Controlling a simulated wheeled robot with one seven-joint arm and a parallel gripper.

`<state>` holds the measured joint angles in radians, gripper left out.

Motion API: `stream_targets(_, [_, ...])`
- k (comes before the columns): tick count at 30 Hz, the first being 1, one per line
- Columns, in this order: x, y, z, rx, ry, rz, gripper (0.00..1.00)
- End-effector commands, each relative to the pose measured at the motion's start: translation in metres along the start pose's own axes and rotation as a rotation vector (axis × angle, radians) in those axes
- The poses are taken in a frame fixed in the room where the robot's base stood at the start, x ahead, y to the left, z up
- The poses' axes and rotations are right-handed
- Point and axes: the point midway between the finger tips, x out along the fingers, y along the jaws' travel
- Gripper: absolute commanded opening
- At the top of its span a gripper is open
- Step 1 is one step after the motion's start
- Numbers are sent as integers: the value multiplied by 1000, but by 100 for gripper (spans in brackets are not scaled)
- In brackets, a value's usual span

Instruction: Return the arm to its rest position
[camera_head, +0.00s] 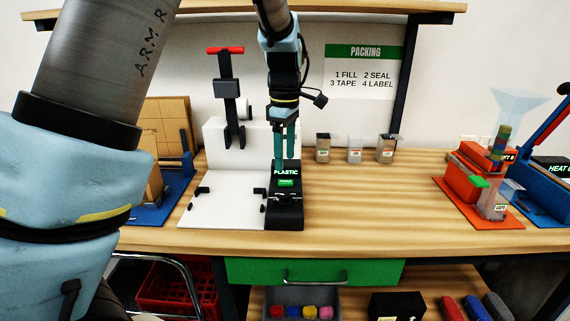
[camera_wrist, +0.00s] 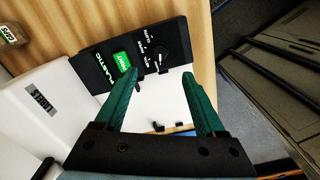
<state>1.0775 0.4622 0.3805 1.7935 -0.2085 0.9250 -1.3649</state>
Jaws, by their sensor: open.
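My gripper (camera_head: 285,150) hangs at the end of my arm above the workbench, over the black control panel (camera_head: 285,210) marked PLASTIC. Its two green fingers point down and stand apart with nothing between them. In the wrist view my gripper (camera_wrist: 157,95) is open, and the black panel (camera_wrist: 97,62) with a green button (camera_wrist: 122,62) and a dial lies beyond the fingers. I cannot tell whether the fingertips touch the panel. My arm's large upper links fill the left of the head view.
A white machine (camera_head: 225,205) with a red-handled press (camera_head: 225,52) stands left of the panel. Small containers (camera_head: 355,150) stand at the back. An orange station (camera_head: 480,180) and a blue sealer (camera_head: 545,190) are at the right. The bench middle (camera_head: 370,205) is clear. A shelf (camera_head: 350,6) runs above.

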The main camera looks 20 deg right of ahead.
Motion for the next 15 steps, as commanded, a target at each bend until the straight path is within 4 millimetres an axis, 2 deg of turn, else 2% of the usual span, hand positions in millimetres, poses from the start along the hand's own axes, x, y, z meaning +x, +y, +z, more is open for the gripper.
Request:
stream_targets(12, [0, 0, -1, 0, 0, 0, 72])
stream_targets(15, [1, -6, -12, 13, -2, 2, 72])
